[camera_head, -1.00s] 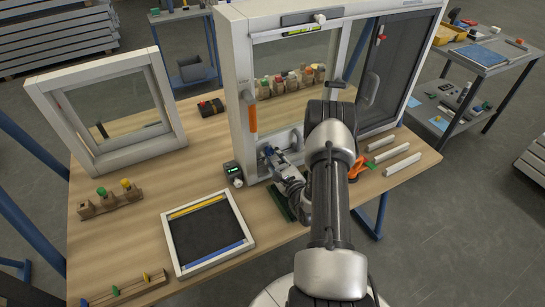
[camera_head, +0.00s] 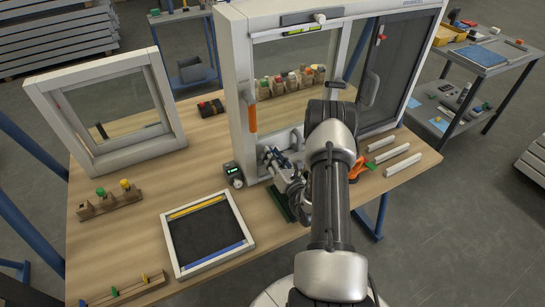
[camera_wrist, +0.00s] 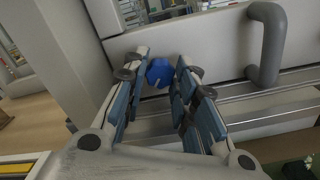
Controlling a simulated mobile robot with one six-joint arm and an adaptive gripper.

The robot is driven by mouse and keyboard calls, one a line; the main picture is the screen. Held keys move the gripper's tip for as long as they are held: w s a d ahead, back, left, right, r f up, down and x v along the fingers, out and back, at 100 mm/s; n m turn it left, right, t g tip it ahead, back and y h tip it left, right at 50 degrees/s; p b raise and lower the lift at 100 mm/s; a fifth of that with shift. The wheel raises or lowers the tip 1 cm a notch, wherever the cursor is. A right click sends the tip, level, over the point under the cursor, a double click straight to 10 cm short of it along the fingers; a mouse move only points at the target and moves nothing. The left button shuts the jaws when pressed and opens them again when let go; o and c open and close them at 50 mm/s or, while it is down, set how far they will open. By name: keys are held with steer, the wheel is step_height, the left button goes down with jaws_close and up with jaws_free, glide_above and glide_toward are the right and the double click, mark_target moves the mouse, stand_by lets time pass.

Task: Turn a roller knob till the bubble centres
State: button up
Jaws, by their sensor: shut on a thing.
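A blue roller knob (camera_wrist: 159,74) sits low on the white frame of the sliding panel, between my fingertips in the wrist view. My gripper (camera_wrist: 161,63) is shut on this knob, with one finger on each side. In the head view my gripper (camera_head: 272,156) is at the lower left corner of the large white frame (camera_head: 238,95), and the knob is mostly hidden there. A yellow-green level vial (camera_head: 304,31) is on the upper rail. Its bubble is too small to place.
A grey pull handle (camera_wrist: 268,45) stands just right of the knob. An orange handle (camera_head: 252,112) is on the frame's left post. A small dark device with a green display (camera_head: 233,170) and a screen panel (camera_head: 207,235) lie on the wooden bench (camera_head: 140,215).

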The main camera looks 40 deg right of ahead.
steer(key=m, duration=0.5)
steer(key=shift+m, duration=0.4)
stand_by(0.4)
steer(key=o, duration=1.1)
steer(key=v, duration=1.2)
steer(key=shift+r, duration=0.1)
